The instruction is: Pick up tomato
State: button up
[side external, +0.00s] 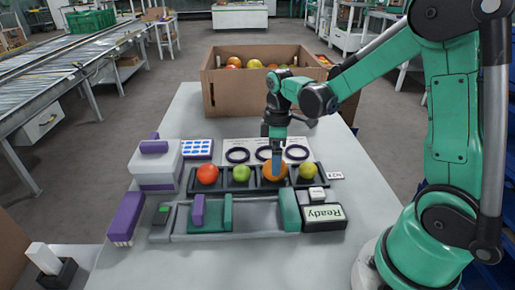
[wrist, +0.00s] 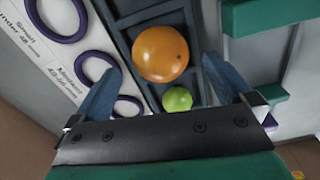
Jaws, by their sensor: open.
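In the wrist view, the orange tomato (wrist: 160,54) lies ahead of the open fingers (wrist: 162,82), with one blue finger on each side. A small green tomato (wrist: 177,99) shows nearer, between the fingers. Nothing is held. Contact with the orange tomato is not clear.
A cardboard box (side external: 258,97) of tomatoes stands behind the tray. A card with dark rings (side external: 238,154) lies just behind it. A grey fixture with green blocks (side external: 250,220) and a "Ready" display (side external: 324,213) are in front. A white and purple device (side external: 155,165) stands left.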

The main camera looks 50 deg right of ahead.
jog(key=shift+f, duration=1.6)
jog(key=c, duration=0.7)
jog(key=shift+c, duration=0.2)
jog(key=shift+r, duration=0.15)
